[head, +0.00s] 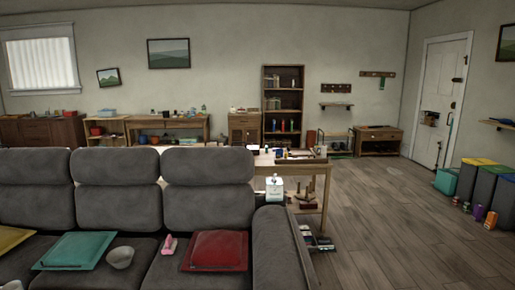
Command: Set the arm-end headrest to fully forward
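A grey sofa fills the lower left of the head view. Three headrests stand side by side along the top of its back. The arm-end headrest (208,166) is the rightmost one, above the seat beside the sofa arm (280,248). The middle headrest (115,166) and the left headrest (35,168) look level with it. All three look upright, and I cannot tell their exact tilt from here.
A red cushion (217,251), pink object (169,245), grey bowl (120,257) and teal cushion (74,251) lie on the seats. A wooden table (322,172) stands behind the sofa arm. Bins (481,184) line the right wall. Wooden floor (400,235) is clear at right.

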